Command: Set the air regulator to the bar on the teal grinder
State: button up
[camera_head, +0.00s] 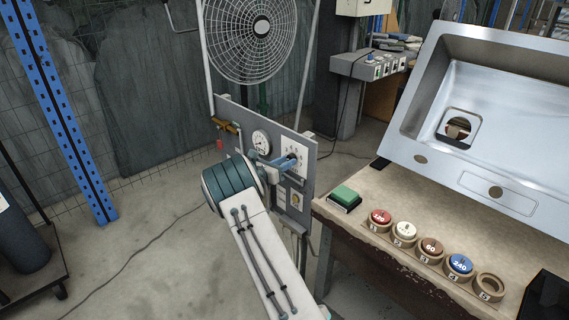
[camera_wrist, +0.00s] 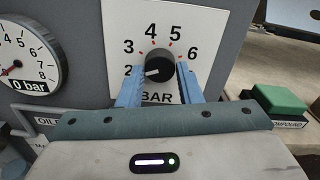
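The air regulator is a dark round knob (camera_wrist: 159,62) on a white dial plate (camera_wrist: 122,22) marked 2 to 6 and BAR. Its white pointer line lies toward the left, near the 2. My gripper (camera_wrist: 160,74) has its two blue fingers on either side of the knob. I cannot tell whether they touch it. A round gauge (camera_wrist: 20,55) left of the dial reads 0 bar; it also shows in the head view (camera_head: 261,141). In the head view, my gripper (camera_head: 285,163) is at the dial, partly covering it. I cannot make out a teal grinder in either view.
A grey panel (camera_head: 232,118) carries the dial and gauge, below a caged fan (camera_head: 250,35). Right of it, a bench (camera_head: 350,218) holds a green block (camera_head: 345,194), several numbered discs (camera_head: 404,231) and an empty ring (camera_head: 489,286). A metal sink (camera_head: 520,95) stands behind them.

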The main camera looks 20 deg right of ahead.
jog(key=shift+f+m+b, duration=0.15)
jog(key=shift+m+b, duration=0.15)
jog(key=shift+b, duration=0.2)
jog(key=m+b, duration=1.7)
jog(key=b, duration=0.5)
jog(key=shift+w, duration=0.1)
jog(key=shift+r, duration=0.2)
jog(key=o, duration=1)
jog(key=p+v, duration=0.2)
jog(key=v, duration=1.2)
